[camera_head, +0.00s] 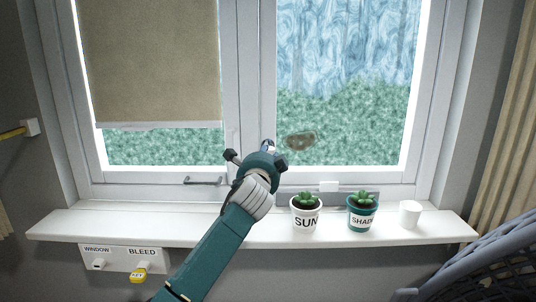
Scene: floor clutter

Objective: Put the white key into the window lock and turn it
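My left gripper (266,150) is raised in front of the window's centre post, seen from behind along my teal arm. Dark parts stick out on both sides of it, and a small pale and blue bit shows at its tip. Its fingers and anything between them are mostly hidden. I cannot make out the white key. A dark handle (203,181) sits on the lower frame of the left sash. A small white block (328,186) sits on the lower frame of the right sash. I cannot tell which part is the window lock. My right gripper is out of view.
A white sill (120,225) bears a SUN pot (306,216), a SHADE pot (362,212) and a white cup (410,213). Below it, a key board (122,258) reads WINDOW and BLEED; a yellow tag (138,275) hangs under BLEED. A grey basket (490,265) stands lower right.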

